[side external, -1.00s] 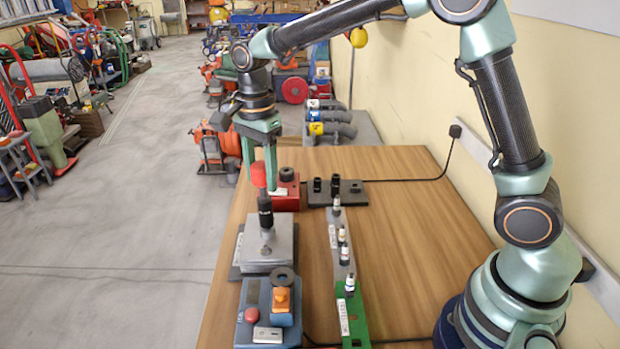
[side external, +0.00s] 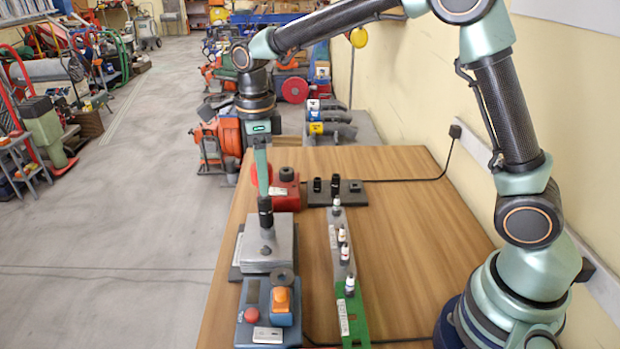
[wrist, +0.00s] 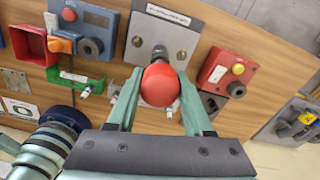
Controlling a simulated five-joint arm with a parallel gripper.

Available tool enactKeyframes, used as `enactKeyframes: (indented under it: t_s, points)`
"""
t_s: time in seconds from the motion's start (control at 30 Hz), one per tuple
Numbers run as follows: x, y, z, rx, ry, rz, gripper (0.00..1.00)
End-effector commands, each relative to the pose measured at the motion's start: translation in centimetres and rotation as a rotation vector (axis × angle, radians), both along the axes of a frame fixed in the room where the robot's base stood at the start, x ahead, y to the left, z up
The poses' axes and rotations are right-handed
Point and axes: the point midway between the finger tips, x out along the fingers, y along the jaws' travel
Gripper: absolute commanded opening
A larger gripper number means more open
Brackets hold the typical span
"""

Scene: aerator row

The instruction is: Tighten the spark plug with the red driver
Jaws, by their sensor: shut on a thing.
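The red driver has a round red handle (wrist: 160,86), held between the two pale green fingers of my gripper (wrist: 160,103) in the wrist view. In the side view my gripper (side external: 263,182) is above the grey block (side external: 284,242), and one finger hides much of the handle. The driver's black lower end (side external: 265,212) points down, upright, over the middle of the block. The spark plug is hidden under it, so I cannot see its seating. The block also shows in the wrist view (wrist: 190,30), with a white label.
A red box (side external: 285,198) and a dark stand with black sockets (side external: 337,190) lie behind. A grey and green rack (side external: 352,315) with several small plugs runs to the right. A blue control box (side external: 268,318) stands in front. The right of the wooden table is clear.

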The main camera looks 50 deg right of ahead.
Motion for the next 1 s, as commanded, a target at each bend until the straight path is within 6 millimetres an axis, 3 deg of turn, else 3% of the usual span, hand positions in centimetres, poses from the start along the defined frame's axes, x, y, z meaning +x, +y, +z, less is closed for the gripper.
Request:
enactKeyframes:
  t_s: [0.2,0.23,0.3,0.67,1.0]
  points:
    - [-0.09,-0.03,-0.1,-0.001,0.004,-0.007,0.0]
    - [-0.09,-0.03,-0.1,-0.001,0.004,-0.007,0.59]
    - [-0.08,-0.02,-0.08,-0.001,0.004,-0.006,0.85]
    - [-0.02,-0.01,-0.01,0.0,0.001,0.023,0.86]
    - [0.01,-0.01,0.03,0.0,0.0,0.428,0.86]
